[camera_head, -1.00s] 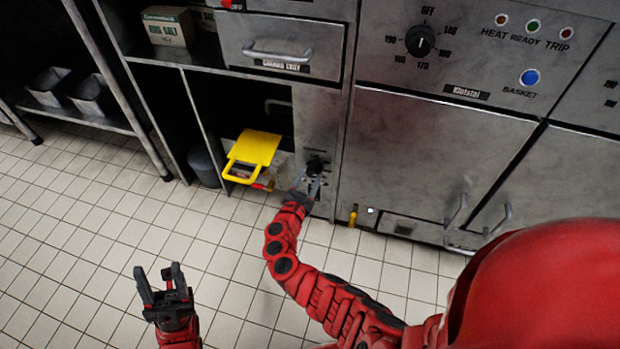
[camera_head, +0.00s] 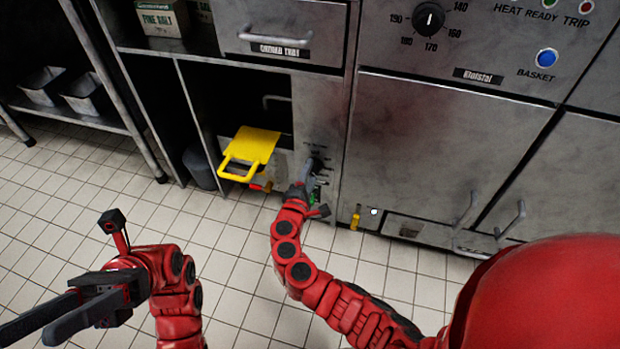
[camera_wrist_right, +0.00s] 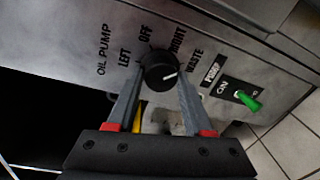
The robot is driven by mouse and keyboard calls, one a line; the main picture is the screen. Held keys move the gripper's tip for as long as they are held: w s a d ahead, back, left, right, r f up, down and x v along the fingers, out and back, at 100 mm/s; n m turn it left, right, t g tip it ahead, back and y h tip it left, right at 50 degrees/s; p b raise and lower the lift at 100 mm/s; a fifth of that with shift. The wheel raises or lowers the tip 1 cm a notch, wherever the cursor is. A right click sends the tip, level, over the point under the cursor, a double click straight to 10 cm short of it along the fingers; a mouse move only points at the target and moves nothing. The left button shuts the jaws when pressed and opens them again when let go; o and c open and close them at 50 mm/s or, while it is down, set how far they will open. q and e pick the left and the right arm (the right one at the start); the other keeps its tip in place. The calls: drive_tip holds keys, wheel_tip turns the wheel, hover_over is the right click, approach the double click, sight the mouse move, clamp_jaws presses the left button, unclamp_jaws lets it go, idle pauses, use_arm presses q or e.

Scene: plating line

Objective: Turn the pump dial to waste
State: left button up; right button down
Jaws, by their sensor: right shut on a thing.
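The pump dial (camera_wrist_right: 160,72) is a black round knob with a white pointer line, on a steel panel marked OIL PUMP. Its labels read LEFT, OFF, RIGHT and WASTE. The pointer line points right, roughly toward WASTE. My right gripper (camera_wrist_right: 158,90) is shut on the dial, one finger on each side. In the head view my right gripper (camera_head: 307,178) is at the panel, and the dial is small and partly hidden there. My left gripper (camera_head: 50,322) is open and empty over the floor at the lower left.
A green PUMP switch (camera_wrist_right: 248,101) sits right of the dial. A yellow handled piece (camera_head: 252,148) juts out of the open bay left of the panel. A yellow valve handle (camera_head: 355,217) is low on the right. The tiled floor in front is clear.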

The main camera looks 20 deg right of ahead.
drive_tip(key=shift+m+b, duration=0.75)
drive_tip(key=shift+m, duration=0.25)
use_arm(q)
drive_tip(key=s+a+m+t+y, duration=0.4)
drive_tip(key=s+a+t, duration=0.2)
drive_tip(key=s+t, duration=0.1)
drive_tip(key=shift+f+t, duration=0.2)
drive_tip(key=shift+t, duration=0.4)
drive_tip(key=shift+s+d, duration=0.1)
use_arm(e)
drive_tip(key=shift+c, duration=1.5)
unclamp_jaws()
